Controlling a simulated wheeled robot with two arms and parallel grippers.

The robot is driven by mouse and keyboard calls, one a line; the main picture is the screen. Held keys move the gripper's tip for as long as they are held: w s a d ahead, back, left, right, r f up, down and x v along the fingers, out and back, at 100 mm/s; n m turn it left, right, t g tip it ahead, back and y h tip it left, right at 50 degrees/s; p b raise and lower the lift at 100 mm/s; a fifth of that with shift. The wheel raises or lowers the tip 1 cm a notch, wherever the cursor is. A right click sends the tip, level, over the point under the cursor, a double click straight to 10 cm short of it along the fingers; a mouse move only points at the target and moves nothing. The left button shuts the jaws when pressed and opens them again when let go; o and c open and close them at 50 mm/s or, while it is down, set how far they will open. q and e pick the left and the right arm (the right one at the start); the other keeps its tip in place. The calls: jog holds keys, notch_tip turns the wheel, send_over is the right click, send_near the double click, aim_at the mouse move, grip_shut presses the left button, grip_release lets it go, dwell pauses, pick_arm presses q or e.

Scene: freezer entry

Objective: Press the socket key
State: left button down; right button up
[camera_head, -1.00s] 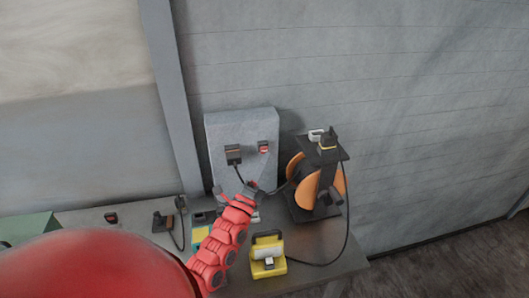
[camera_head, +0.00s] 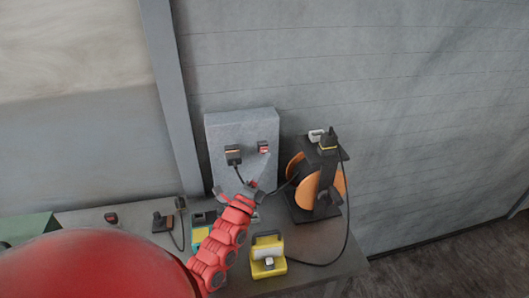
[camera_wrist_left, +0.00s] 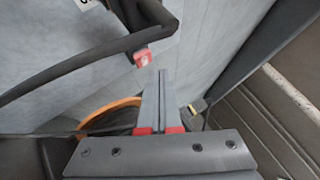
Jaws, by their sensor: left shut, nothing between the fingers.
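A grey upright panel (camera_head: 216,135) stands at the back of the table. On its face are a socket with a black plug in it (camera_head: 233,154) and, to the right, a red key (camera_head: 263,147). The red key also shows in the left wrist view (camera_wrist_left: 141,57), beside the dark plug (camera_wrist_left: 152,18) and its cable. My left gripper (camera_head: 253,184) is in front of the panel, below the key in the head view. In the left wrist view its fingers (camera_wrist_left: 162,73) are shut and empty, with their tips a little below and right of the key. Contact does not show. My right gripper is not in view.
An orange and black cable reel (camera_head: 302,185) stands right of the panel. A yellow lamp-like device (camera_head: 268,267) sits at the table front, with a black cable (camera_head: 344,225) running nearby. Small dark items (camera_head: 163,221) lie left of my arm.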

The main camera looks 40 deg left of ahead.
pick_arm(q)
jog(key=shift+w+a, duration=0.1)
dwell(0.5)
jog(key=shift+w+a, duration=0.25)
jog(key=shift+a, duration=0.05)
jog(key=shift+w+a+b, duration=0.3)
jog(key=shift+a+b, duration=0.05)
jog(key=shift+b, duration=0.25)
dwell(0.5)
jog(key=shift+s+d+p, duration=0.65)
jog(key=shift+d+p, duration=0.1)
jog(key=shift+p, duration=0.4)
